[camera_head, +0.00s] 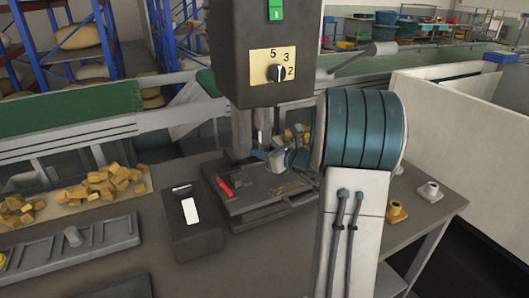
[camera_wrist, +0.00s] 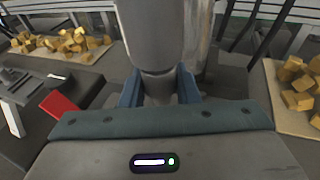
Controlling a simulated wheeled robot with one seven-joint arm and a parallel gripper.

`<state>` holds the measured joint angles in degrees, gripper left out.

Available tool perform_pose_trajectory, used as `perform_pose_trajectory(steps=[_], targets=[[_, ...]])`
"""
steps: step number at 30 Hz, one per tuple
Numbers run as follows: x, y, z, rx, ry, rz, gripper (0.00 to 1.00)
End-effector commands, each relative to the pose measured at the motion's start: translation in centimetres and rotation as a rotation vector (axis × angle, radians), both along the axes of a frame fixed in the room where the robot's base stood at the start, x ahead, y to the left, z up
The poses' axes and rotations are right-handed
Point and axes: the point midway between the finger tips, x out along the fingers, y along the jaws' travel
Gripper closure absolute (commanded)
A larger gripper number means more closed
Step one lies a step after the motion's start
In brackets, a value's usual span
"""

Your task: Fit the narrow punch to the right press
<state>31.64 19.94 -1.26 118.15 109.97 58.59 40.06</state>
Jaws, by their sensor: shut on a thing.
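The only press (camera_head: 285,55) in the head view has a grey head with a numbered dial and a green switch. Its ram (camera_head: 263,125) points down over a dark bed (camera_head: 255,205). My gripper (camera_head: 278,158) is under the press head, partly hidden by my arm. In the wrist view my gripper (camera_wrist: 160,88) is shut on a grey round piece (camera_wrist: 157,88), which I take to be the narrow punch. A wider grey cylinder (camera_wrist: 150,35) stands directly above it, in line with it. I cannot tell whether the punch is seated in it.
A dark box (camera_head: 192,225) and a red handle (camera_head: 224,187) are near the press. Brass (camera_head: 397,211) and grey (camera_head: 428,191) flanged pieces stand right.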

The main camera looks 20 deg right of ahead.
Motion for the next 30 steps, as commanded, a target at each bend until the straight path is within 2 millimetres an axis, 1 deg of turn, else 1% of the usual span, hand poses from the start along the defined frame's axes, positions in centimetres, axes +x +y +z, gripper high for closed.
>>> perform_pose_trajectory(steps=[25,27,28,29,30], targets=[[0.02,0.0,0.56,-0.001,-0.003,0.0,0.99],[0.02,0.0,0.54,-0.001,-0.001,0.0,1.0],[0.02,0.0,0.53,-0.001,-0.001,0.0,0.69],[0.02,0.0,0.52,-0.001,-0.001,0.0,0.61],[0.01,-0.01,0.5,-0.001,-0.001,0.0,0.5]])
